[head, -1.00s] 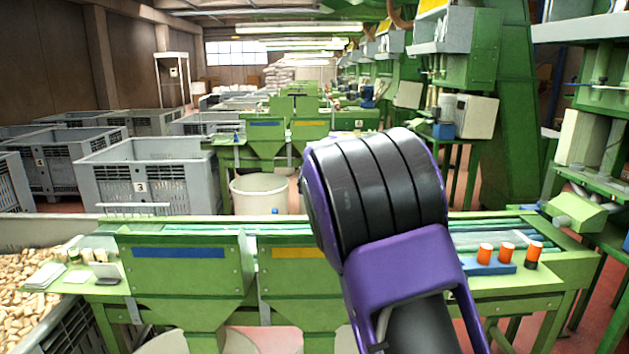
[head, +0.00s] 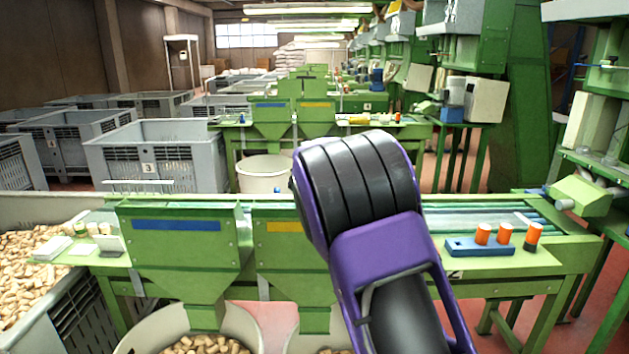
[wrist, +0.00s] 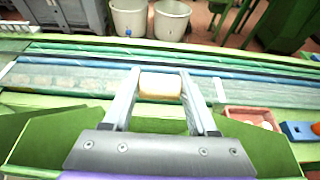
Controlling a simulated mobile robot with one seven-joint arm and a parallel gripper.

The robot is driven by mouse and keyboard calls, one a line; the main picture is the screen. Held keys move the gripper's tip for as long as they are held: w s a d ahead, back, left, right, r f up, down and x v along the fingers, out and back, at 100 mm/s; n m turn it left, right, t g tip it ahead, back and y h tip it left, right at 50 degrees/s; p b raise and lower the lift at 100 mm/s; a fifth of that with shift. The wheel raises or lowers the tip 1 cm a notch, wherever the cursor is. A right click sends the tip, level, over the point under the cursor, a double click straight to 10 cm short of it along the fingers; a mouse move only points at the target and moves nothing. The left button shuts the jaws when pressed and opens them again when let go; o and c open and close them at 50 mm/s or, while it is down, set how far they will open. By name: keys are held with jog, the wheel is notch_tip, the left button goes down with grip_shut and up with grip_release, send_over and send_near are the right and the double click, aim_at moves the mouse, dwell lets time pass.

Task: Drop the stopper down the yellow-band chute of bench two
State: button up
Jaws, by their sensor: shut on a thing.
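My gripper (wrist: 160,78) is shut on a pale cork stopper (wrist: 160,88), held level between its two fingertips in the wrist view. The stopper appears over the belt side of a green bench. In the head view my purple and black arm hides the gripper and stopper. The nearest green bench (head: 480,262) bears what looks like a 2. Its yellow-band chute (head: 285,250) stands right of the blue-band chute (head: 182,245), partly behind my arm. In the wrist view green sloping chute walls show on both sides below the gripper; their bands are not visible.
A blue block (head: 480,247) with orange-topped pieces sits on the bench at right. A reddish tray (wrist: 238,120) lies right of the gripper. A tub (head: 240,325) of corks stands under the blue-band chute. A grey crate of corks (head: 75,290) is at left. Another banded bench stands behind.

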jog(key=o, duration=1.4)
jog(key=shift+c, duration=0.2)
jog(key=v, duration=1.7)
jog(key=shift+s, duration=0.15)
jog(key=shift+r, duration=0.15)
